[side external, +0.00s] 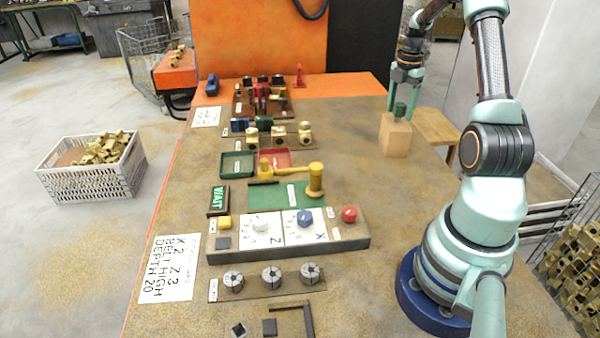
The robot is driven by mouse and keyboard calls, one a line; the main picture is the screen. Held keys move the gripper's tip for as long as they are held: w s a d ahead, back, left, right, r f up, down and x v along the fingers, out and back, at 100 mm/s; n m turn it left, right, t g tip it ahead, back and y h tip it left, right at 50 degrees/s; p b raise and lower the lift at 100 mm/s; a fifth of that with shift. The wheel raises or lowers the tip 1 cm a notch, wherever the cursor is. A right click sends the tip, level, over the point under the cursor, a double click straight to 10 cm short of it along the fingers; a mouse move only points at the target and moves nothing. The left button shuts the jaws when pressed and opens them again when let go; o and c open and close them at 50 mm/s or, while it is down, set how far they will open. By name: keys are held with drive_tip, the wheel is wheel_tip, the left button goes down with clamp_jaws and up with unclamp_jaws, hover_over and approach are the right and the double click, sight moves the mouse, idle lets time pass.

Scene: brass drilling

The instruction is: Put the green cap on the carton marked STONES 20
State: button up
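A tan box-shaped carton (395,138) stands at the right of the bench, near its far right edge. No marking on it can be read from here. A dark green cap (400,110) is at the top of the carton. It looks upright, and I cannot tell whether it rests on the carton or is held just above it. My gripper (402,104) points down over the carton, with its pale green fingers on either side of the cap. Whether the fingers press on the cap is too small to tell.
A control box (360,243) with knobs, a green mat (262,198) with a yellow tool, and red (283,157) and green (230,165) trays fill the bench's left and middle. A wooden stool (437,128) stands beyond the right edge. The bench between trays and carton is clear.

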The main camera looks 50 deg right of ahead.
sight(401, 104)
drive_tip(key=shift+r, duration=0.15)
wheel_tip(401, 104, up, 11)
drive_tip(key=w+a+r+m, duration=0.2)
drive_tip(key=w+a+r, duration=0.2)
drive_tip(key=a, duration=0.4)
drive_tip(key=w+a+r+m+t+h, duration=0.15)
drive_tip(key=a+m, duration=0.35)
drive_tip(key=a, duration=0.8)
drive_tip(key=s+a+f+m+t, duration=0.1)
drive_tip(key=a+m, duration=0.3)
drive_tip(key=a, duration=0.5)
drive_tip(key=s+a+f+m+t+y, duration=0.1)
drive_tip(key=s+a+m+t, duration=0.2)
drive_tip(key=a, duration=0.6)
drive_tip(key=shift+s+a+f+m, duration=0.35)
drive_tip(key=shift+s+m, duration=0.15)
drive_tip(key=shift+s, duration=0.15)
drive_tip(key=shift+y, duration=0.25)
